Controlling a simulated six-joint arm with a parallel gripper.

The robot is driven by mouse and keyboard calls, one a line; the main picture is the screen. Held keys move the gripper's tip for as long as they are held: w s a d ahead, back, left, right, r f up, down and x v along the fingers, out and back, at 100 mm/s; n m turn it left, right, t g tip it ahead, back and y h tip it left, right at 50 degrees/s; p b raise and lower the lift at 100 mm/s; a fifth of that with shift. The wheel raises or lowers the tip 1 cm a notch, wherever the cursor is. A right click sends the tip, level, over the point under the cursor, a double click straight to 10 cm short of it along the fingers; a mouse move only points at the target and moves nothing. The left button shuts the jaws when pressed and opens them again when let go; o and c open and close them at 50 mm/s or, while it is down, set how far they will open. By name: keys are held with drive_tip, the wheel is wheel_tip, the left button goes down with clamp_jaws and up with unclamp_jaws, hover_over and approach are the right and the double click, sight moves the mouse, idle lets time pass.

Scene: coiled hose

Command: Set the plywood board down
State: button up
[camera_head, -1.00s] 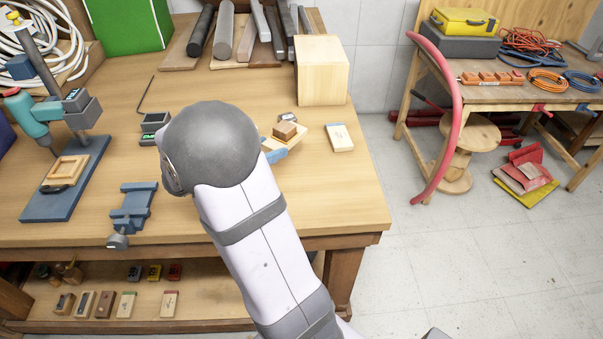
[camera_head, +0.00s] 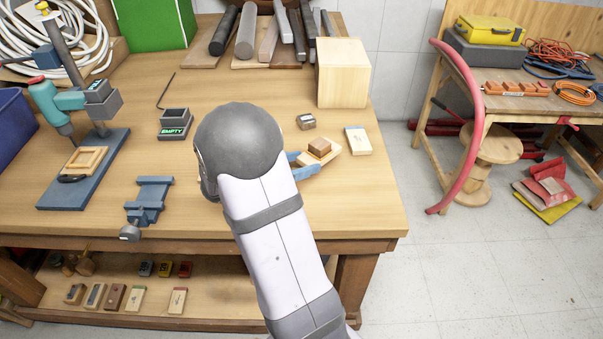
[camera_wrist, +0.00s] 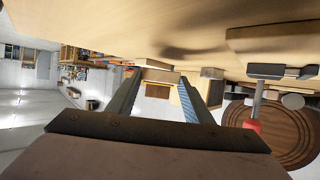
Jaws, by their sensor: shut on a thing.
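The plywood board (camera_head: 331,157) is a small pale wooden piece at the right part of the workbench (camera_head: 290,215). A brown block (camera_head: 319,147) rests on top of it. My gripper (camera_head: 308,163) has blue jaws shut on the board; my grey wrist and white arm hide much of the gripper. The wrist view shows the board (camera_wrist: 158,75) between the two long fingers (camera_wrist: 160,90), with the brown block against it. I cannot tell whether the board touches the bench top or is held slightly above it.
A pale block (camera_head: 358,141) lies just right of the board. A small grey-topped block (camera_head: 306,121) lies behind it, and a large wooden cube (camera_head: 343,72) farther back. The drill stand (camera_head: 85,170), blue vise (camera_head: 149,200) and "EMPTY" holder (camera_head: 174,123) stand left. Bench front right is clear.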

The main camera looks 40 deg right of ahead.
drive_tip(key=shift+f, duration=1.85)
drive_tip(key=shift+f, duration=0.3)
